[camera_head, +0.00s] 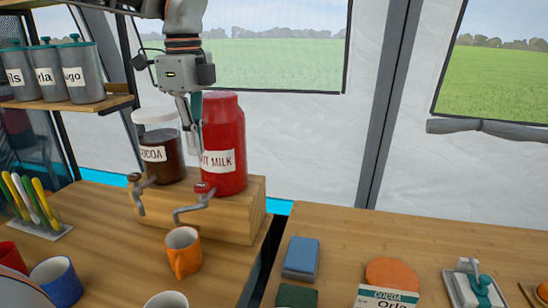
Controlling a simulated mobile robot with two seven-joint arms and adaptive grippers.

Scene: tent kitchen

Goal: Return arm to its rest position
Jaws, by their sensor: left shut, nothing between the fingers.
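My left arm comes down from the upper left, and its left gripper (194,140) points downward, fingers together and empty. In the picture it overlaps the left side of the red hot milk jar (225,130); I cannot tell whether it touches the jar. The clear cocoa jar (160,160), holding dark brown content, stands just left of the gripper. Both jars sit on a wooden dispenser block (225,220) with crank handles in front. My right gripper does not show.
An orange mug (183,252) stands before the block, with a blue mug (58,281) at lower left. A shelf (90,104) with grey canisters is upper left. The right table (420,235) holds a blue block (301,257), a cocoa card (386,297) and a teal-handled tool (474,287); its back is clear.

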